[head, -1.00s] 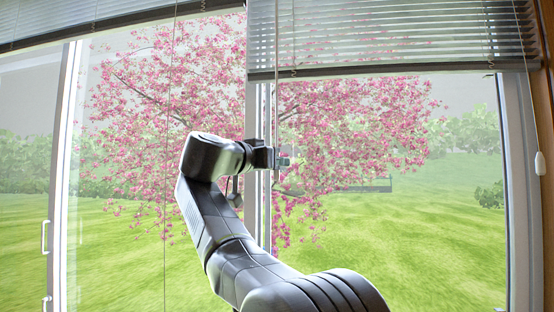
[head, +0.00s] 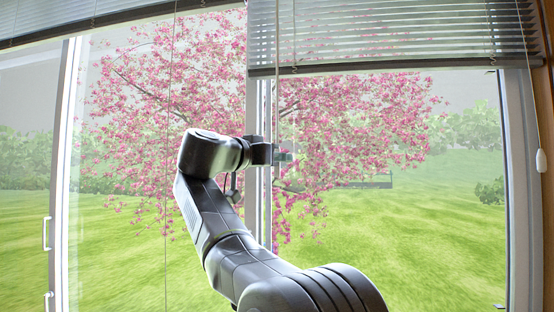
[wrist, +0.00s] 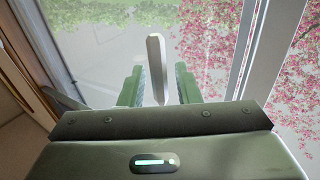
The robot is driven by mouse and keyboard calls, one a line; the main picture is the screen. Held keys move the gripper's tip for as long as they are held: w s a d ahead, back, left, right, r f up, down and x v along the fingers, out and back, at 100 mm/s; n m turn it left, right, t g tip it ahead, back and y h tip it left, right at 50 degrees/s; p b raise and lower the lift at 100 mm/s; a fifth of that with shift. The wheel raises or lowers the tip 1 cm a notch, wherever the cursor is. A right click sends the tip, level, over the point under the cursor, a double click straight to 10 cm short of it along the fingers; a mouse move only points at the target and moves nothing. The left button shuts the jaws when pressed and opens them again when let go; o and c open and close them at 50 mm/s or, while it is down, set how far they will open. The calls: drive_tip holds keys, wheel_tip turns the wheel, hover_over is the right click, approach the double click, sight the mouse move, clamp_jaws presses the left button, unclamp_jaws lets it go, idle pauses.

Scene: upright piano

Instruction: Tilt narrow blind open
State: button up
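The narrow blind (head: 390,38) hangs at the upper right in the head view, with its slats showing as spaced horizontal lines. A thin tilt wand (head: 277,100) hangs down near its left end, in front of the window post. My gripper (head: 284,157) is at the wand's lower part, partly hidden by my own wrist. In the wrist view, the pale wand (wrist: 156,65) stands between the two green fingers of my gripper (wrist: 160,88). The fingers are apart, with a gap visible on each side of the wand.
A wider blind (head: 90,18) is at the upper left, with a thin cord (head: 168,140) hanging below it. A white cord pull (head: 540,161) hangs by the right window frame (head: 518,190). Window glass lies behind my gripper.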

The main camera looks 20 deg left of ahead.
drive_tip(key=p+v, duration=0.1)
drive_tip(key=v, duration=1.2)
drive_tip(key=shift+s, duration=0.35)
drive_tip(key=b+x, duration=0.1)
drive_tip(key=x, duration=1.3)
drive_tip(key=shift+a, duration=0.1)
